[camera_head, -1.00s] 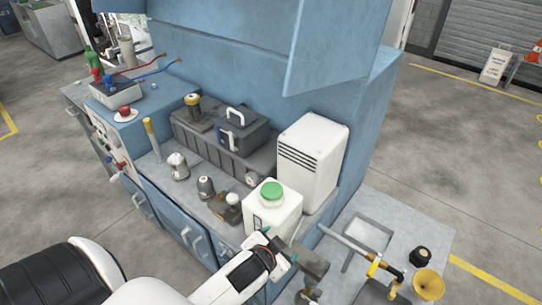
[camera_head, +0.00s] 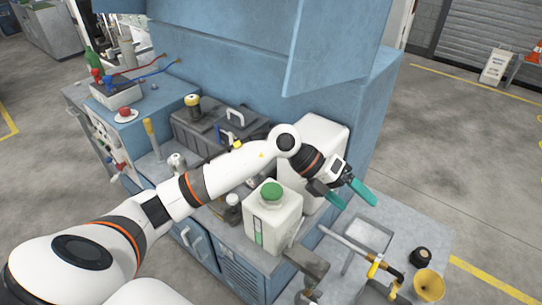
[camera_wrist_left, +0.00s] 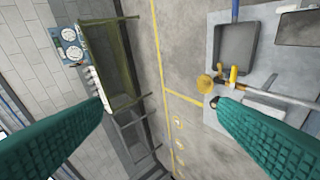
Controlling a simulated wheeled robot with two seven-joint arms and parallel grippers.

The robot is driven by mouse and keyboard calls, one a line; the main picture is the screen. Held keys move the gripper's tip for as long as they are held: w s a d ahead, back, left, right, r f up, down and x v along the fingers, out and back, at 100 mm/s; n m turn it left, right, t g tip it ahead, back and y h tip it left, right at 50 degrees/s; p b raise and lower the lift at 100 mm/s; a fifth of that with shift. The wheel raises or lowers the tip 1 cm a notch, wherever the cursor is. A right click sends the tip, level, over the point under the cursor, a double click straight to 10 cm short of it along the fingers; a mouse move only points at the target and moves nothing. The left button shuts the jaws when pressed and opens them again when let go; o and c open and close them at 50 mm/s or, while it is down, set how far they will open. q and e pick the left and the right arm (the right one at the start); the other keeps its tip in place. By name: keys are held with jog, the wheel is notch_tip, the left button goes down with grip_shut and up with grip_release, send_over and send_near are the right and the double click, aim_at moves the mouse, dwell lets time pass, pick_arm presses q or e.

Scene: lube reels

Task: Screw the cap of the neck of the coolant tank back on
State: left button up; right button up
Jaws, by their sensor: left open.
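The coolant tank (camera_head: 272,225) is a white square canister with a green level strip, standing on the front right part of the bench in the head view. A green cap (camera_head: 271,191) sits at the top, over its neck; I cannot tell how tightly it is seated. My left gripper (camera_head: 356,202) is open and empty, its teal fingers apart, to the right of the tank and clear of it. In the left wrist view only floor and benches show between the fingers (camera_wrist_left: 160,104). My right gripper is out of view.
A white vented box (camera_head: 325,140) stands behind the tank, partly covered by my left arm. A grey toolbox (camera_head: 237,126) sits further left. The lower right table holds a brass funnel (camera_head: 428,284), a black round piece (camera_head: 420,256) and a pipe (camera_head: 345,241).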

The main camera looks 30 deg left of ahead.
pick_arm(q)
jog(key=w+a+f+g+y, duration=0.1)
jog(key=w+a+f+y, duration=0.1)
jog(key=a+y, duration=0.65)
jog(key=r+n+g+y, duration=0.1)
jog(key=r+n+y, duration=0.1)
send_over(271, 191)
notch_tip(271, 191, down, 12)
jog(key=p, duration=0.3)
jog(key=shift+f+p, duration=0.1)
jog(key=shift+p, duration=0.2)
